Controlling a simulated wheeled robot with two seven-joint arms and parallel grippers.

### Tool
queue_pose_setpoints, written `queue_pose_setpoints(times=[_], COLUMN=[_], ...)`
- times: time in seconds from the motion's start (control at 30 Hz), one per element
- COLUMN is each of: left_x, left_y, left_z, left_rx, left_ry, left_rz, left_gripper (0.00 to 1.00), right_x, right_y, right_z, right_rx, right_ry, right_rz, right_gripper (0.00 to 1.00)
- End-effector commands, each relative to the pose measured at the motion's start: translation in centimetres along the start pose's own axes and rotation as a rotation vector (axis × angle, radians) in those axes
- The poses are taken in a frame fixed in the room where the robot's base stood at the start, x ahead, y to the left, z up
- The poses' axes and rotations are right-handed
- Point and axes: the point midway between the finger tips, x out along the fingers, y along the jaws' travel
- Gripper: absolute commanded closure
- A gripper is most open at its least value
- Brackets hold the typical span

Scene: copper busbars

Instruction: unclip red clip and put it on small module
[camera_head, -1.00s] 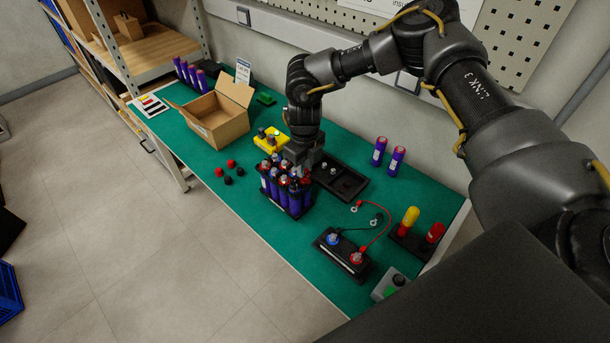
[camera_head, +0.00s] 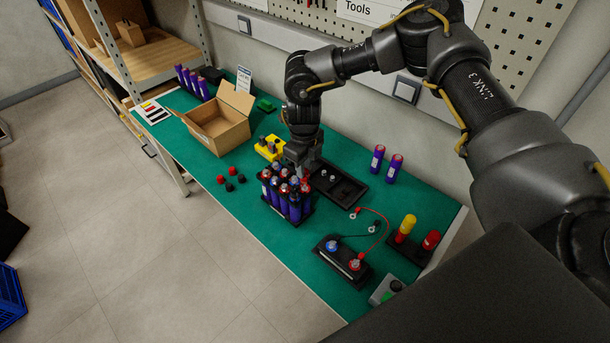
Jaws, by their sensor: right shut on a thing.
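My right gripper (camera_head: 303,172) points down at the back right edge of a pack of blue-purple cells (camera_head: 284,194). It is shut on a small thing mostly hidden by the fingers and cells. A red spot shows beside its fingertips, but I cannot tell whether it is the red clip. A small black module (camera_head: 343,262) with a blue and a red knob sits nearer the front right. A red lead (camera_head: 387,226) curves from beside it to a small red end (camera_head: 357,211) on the mat. My left gripper is out of view.
A black tray (camera_head: 350,192) lies right of the pack. Two loose cells (camera_head: 386,164), a yellow block (camera_head: 268,148), an open carton (camera_head: 221,121) and red and black caps (camera_head: 232,178) stand around. A rack with yellow- and red-handled tools (camera_head: 408,243) is at the right.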

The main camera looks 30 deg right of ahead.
Motion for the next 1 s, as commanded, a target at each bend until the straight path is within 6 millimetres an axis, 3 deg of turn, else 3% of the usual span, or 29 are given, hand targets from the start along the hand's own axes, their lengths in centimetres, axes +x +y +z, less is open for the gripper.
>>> queue_pose_setpoints(times=[0.27, 0.57, 0.77, 1.0], left_x=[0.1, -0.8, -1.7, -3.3], left_y=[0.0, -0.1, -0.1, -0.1], left_z=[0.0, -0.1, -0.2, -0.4], left_rx=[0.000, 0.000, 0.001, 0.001], left_ry=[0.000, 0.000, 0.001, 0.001], left_rz=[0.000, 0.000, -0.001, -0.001], left_gripper=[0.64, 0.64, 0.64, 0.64], right_x=[-1.3, -0.3, 1.9, 6.5], right_y=[3.2, 7.5, 8.3, 10.0], right_z=[-0.6, 0.2, 1.3, 2.1], right_rx=[-0.438, -0.765, -0.609, -0.301], right_ry=[0.001, 0.002, 0.004, 0.009], right_rz=[0.000, 0.001, 0.003, 0.005], right_gripper=[0.98, 0.98, 0.98, 0.98])
